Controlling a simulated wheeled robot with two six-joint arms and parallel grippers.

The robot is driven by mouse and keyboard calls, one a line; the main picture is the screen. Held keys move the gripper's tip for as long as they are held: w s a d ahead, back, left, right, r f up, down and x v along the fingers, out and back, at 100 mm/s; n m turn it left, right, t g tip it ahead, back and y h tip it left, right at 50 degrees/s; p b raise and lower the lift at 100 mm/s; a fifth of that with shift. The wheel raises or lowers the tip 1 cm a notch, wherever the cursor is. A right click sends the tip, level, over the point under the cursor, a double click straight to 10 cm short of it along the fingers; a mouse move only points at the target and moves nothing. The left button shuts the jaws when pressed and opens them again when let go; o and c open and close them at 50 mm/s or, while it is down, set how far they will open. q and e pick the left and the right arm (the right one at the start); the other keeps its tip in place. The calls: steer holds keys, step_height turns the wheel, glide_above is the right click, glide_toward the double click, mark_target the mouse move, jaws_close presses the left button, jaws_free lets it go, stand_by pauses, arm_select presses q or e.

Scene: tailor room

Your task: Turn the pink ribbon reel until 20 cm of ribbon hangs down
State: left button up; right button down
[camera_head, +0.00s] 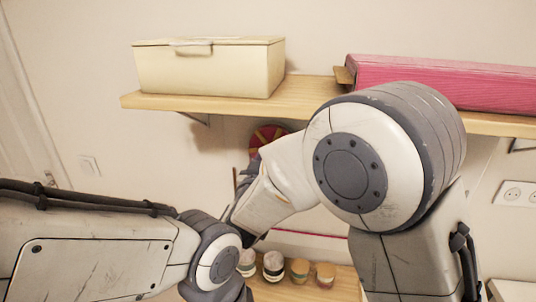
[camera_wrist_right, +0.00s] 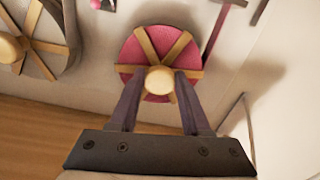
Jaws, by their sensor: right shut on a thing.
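The pink ribbon reel (camera_wrist_right: 134,52) shows in the right wrist view as a pink disc with wooden spokes and a pale round knob (camera_wrist_right: 160,79) at its centre. My right gripper (camera_wrist_right: 161,76) has its two fingers on either side of this knob and is shut on it. A pink strip (camera_wrist_right: 217,38), seemingly ribbon, runs beside the reel; its hanging length cannot be read. In the head view only part of the reel (camera_head: 266,136) shows below the shelf, the rest hidden behind my right arm. My left arm comes in from the left, but its gripper is not visible.
A second, grey reel (camera_wrist_right: 47,28) with a knob is beside the pink one. A wooden shelf (camera_head: 220,106) above bears a cream box (camera_head: 212,68) and a pink box (camera_head: 440,80). Several small spools (camera_head: 272,265) stand on a lower wooden surface. My arms nearly meet.

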arm_select(q)
steer(key=shift+r, duration=0.2)
arm_select(e)
steer(key=shift+f+n, duration=0.25)
steer(key=shift+n, duration=0.05)
steer(key=shift+c, duration=2)
jaws_free()
steer(key=shift+r, duration=0.15)
steer(key=shift+s, duration=0.15)
